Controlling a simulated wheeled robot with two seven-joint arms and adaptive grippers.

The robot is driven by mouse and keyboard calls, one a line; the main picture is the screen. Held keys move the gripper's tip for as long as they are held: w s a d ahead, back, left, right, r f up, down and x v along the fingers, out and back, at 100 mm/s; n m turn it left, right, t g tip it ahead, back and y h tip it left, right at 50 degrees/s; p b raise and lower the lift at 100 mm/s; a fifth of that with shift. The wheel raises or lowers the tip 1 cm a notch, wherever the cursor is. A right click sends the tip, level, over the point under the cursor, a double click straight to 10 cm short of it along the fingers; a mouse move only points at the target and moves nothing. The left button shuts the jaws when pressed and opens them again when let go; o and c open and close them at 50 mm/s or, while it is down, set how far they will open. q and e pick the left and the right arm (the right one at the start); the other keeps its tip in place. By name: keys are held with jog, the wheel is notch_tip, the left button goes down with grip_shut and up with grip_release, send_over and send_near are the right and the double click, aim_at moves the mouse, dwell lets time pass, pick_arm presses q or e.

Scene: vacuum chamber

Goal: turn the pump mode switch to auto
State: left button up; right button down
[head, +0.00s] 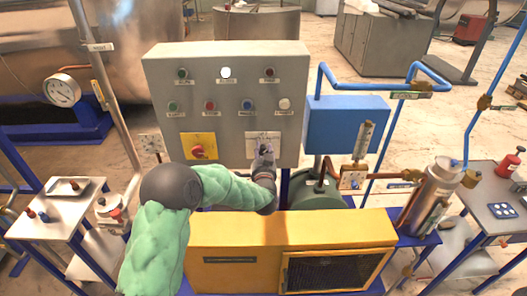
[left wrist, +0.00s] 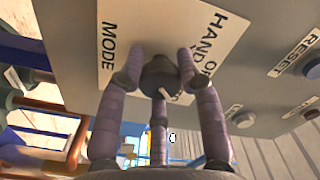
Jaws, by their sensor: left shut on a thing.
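The pump mode switch is a dark round knob (left wrist: 160,76) with a white pointer mark, on a white plate (left wrist: 115,22) lettered MODE and HAND; the rest of the lettering is partly covered. In the head view the plate (head: 256,138) is at the lower right of the grey control panel (head: 226,55), and my gripper mostly hides the knob. My left gripper (head: 264,154) is at the knob, its fingers closed around it. I cannot tell which label the pointer faces. My right gripper is not in view.
A red rotary switch (head: 197,151) on a yellow plate sits left of the mode switch. Several buttons and lamps, one lit white (head: 226,72), are above. A blue box (head: 345,123) with pipes is at the right, and a yellow housing (head: 232,235) is below.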

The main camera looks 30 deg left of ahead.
pick_arm(q)
jog(key=shift+s+f, duration=0.1)
jog(key=shift+f, duration=0.35)
jog(key=o, duration=1.1)
jog(key=shift+c, duration=0.2)
jog(key=shift+o, duration=0.4)
jog(key=shift+a+r, duration=0.1)
jog(key=shift+r, duration=0.2)
jog(key=v, duration=1.2)
jog(key=shift+s+f, duration=0.1)
jog(key=shift+f, duration=0.1)
